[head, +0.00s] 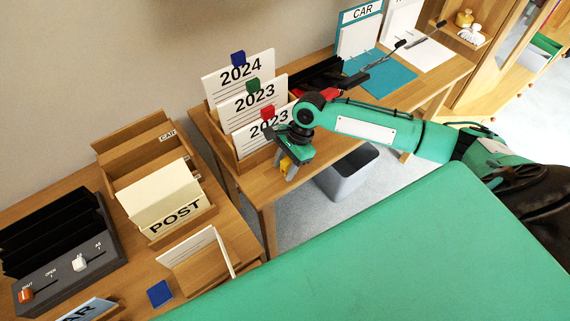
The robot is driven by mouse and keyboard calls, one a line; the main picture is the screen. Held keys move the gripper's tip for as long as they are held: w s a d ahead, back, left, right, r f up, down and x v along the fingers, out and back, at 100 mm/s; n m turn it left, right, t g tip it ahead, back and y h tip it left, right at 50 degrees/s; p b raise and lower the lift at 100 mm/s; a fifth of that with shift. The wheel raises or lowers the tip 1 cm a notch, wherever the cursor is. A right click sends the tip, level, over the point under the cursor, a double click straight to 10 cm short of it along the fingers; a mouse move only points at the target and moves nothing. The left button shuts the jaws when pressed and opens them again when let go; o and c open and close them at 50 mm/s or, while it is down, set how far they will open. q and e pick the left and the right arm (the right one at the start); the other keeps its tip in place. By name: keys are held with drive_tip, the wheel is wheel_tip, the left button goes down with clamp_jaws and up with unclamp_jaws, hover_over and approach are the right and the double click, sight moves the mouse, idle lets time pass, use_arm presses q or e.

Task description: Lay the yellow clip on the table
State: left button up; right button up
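The yellow clip (285,164) is small and sits between the fingers of my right gripper (288,169), which looks shut on it. My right arm reaches in from the right, and the gripper points down at the front edge of the wooden table (262,184), close to the box of year cards. The fingers cover part of the clip, and I cannot tell whether it touches the table top. My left gripper is not in view.
A wooden box (224,138) holds year cards with blue, green and red clips. A red stapler-like object (343,93) lies behind the gripper. A grey bin (347,174) stands on the floor below. A second table with a POST box (178,217) is at the left.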

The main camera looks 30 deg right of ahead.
drive_tip(key=v, duration=1.2)
idle(0.3)
